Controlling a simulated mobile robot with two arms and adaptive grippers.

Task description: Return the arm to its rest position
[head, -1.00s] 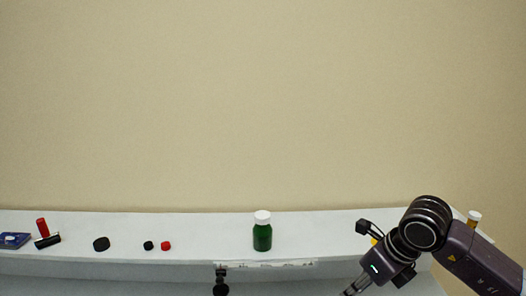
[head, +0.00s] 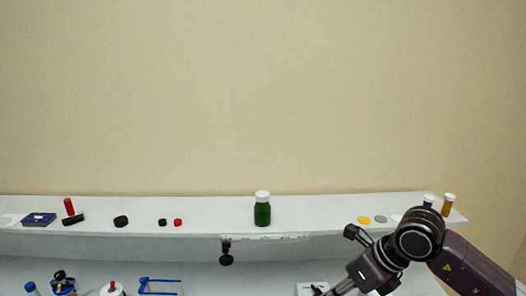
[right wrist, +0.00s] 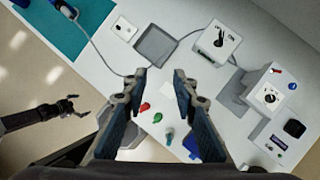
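My right arm reaches in from the lower right of the head view, in front of the shelf's right end. Its gripper is mostly cut off by the bottom edge there. In the right wrist view my right gripper (right wrist: 158,88) is open, its two dark fingers apart with nothing held between them. Below it lies the bench with small red (right wrist: 145,107) and green (right wrist: 157,118) items. My left gripper (right wrist: 80,106) shows at the left of the right wrist view, over the floor, with its fingers apart and empty. It is not in the head view.
A white shelf (head: 330,217) carries a green bottle (head: 262,212), small caps and vials. The bench below holds bottles and a blue-framed rack (head: 160,281). A grey tray (right wrist: 155,45), a white box with a knob (right wrist: 219,41) and a cable lie on the bench.

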